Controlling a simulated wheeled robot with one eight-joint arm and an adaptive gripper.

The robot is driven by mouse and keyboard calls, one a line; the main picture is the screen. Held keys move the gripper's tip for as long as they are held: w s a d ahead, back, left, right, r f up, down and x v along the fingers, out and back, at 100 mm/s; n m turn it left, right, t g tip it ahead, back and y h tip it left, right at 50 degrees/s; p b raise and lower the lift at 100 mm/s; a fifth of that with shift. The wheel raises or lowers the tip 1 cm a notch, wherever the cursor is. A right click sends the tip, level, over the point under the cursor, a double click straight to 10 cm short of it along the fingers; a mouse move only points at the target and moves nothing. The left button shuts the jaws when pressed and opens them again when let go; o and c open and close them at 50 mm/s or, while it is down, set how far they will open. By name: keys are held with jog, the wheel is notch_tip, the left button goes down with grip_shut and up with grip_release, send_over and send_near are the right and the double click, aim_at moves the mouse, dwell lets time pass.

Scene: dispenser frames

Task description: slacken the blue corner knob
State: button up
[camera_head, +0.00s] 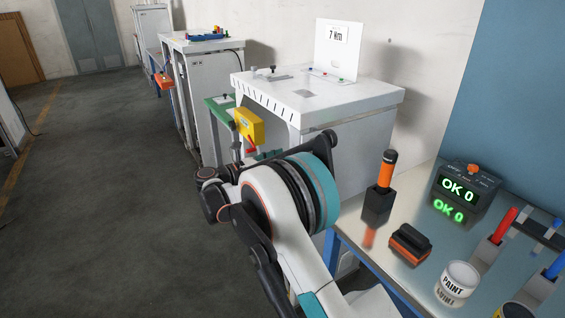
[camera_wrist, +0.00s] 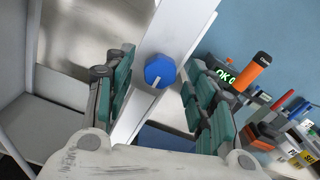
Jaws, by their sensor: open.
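The blue corner knob (camera_wrist: 160,71) shows in the wrist view as a faceted blue head with a pale line on its face. It sits on a white frame bar (camera_wrist: 190,22) that runs diagonally. My gripper (camera_wrist: 157,82) is open, with one green-padded finger on each side of the knob. Gaps show between the pads and the knob, and nothing is held. How far the knob lies in depth from the fingertips I cannot tell. In the head view my arm covers this area, and I cannot make out the knob there.
In the head view, a bench at the right holds an orange-handled tool (camera_head: 386,170) in a black holder, a display reading OK 0 (camera_head: 459,189) and a paint can (camera_head: 457,282). A white cabinet (camera_head: 345,140) stands behind my arm. Open floor (camera_head: 110,200) lies at the left.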

jog(key=shift+w+d, duration=0.15)
jog(key=shift+d, duration=0.1)
jog(key=c, duration=1.1)
jog(key=shift+n, duration=0.3)
jog(key=shift+n+p, duration=0.65)
jog(key=shift+n, duration=8.95)
